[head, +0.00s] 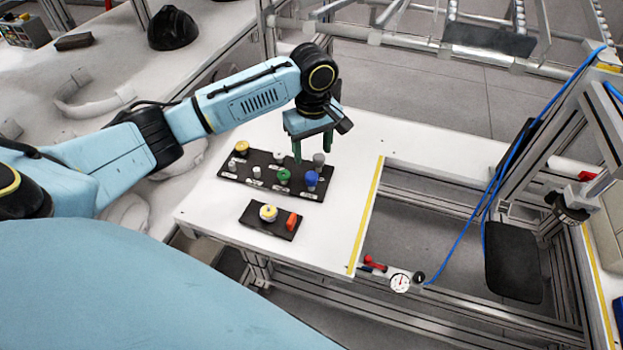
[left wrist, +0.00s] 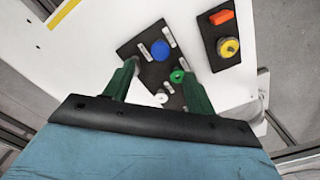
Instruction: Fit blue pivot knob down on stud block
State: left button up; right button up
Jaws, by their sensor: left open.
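The blue pivot knob (head: 311,178) stands near the right end of a long black tray (head: 232,174). It also shows in the left wrist view as a round blue top (left wrist: 159,49). A smaller black block (head: 257,224) lies on the table in front of the tray, carrying a yellow-and-white knob (head: 268,212) and an orange-red piece (head: 292,221). I cannot tell for sure whether this is the stud block. My left gripper (head: 312,151) is open and empty, its green fingers pointing down above the tray's right end, apart from the blue knob. My right gripper is not visible.
The tray also holds a green knob (head: 283,176), a yellow knob (head: 241,147), a grey knob (head: 319,158) and small white parts. A yellow stripe (head: 366,215) marks the white table's right edge. Bare table surrounds the small block.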

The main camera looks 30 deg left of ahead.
aim_at(311, 175)
pick_arm(q)
notch_tip(311, 175, down, 8)
jog(key=shift+a+f+b, duration=0.15)
jog(key=shift+f+b, duration=0.05)
jog(key=shift+b, duration=0.3)
jog(key=c, duration=1.1)
